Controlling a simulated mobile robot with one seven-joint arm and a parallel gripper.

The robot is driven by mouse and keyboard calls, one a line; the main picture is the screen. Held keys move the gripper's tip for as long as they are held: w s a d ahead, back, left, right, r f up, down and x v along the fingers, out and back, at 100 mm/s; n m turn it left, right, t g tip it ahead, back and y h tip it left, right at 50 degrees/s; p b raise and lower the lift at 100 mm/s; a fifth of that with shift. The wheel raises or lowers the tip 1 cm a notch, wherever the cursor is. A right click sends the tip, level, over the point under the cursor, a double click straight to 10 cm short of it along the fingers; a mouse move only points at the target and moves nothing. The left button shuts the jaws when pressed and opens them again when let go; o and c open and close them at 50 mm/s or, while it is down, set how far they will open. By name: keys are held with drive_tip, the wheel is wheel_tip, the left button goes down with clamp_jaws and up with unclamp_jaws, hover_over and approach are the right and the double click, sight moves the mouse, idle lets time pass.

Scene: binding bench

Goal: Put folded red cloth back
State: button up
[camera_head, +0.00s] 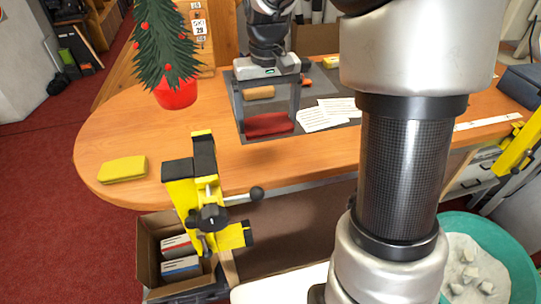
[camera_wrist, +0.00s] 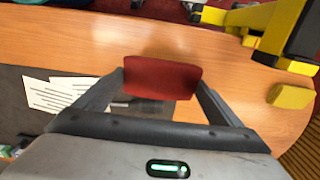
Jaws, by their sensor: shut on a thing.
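The folded red cloth (camera_head: 268,124) is a flat dark-red bundle near the front of the bench, over the front edge area of the grey mat (camera_head: 322,82). My gripper (camera_head: 268,120) is shut on it, with one finger at each end. In the wrist view the cloth (camera_wrist: 162,78) spans the space between the two fingertips of my gripper (camera_wrist: 162,85). I cannot tell whether the cloth touches the mat or is held just above it.
White papers (camera_head: 325,114) lie right of the cloth. A small tree in a red pot (camera_head: 175,92) stands to the left. A yellow block (camera_head: 123,169) lies at the front left. A yellow clamp (camera_head: 205,190) rises at the front edge. Bare wood (camera_head: 120,128) is free at left.

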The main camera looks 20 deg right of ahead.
sight(268, 155)
wheel_tip(268, 155, down, 8)
drive_tip(key=shift+f+b, duration=0.25)
drive_tip(key=shift+b, duration=0.2)
drive_tip(key=shift+f, duration=0.2)
drive_tip(key=o, duration=0.8)
drive_tip(key=shift+r, duration=0.1)
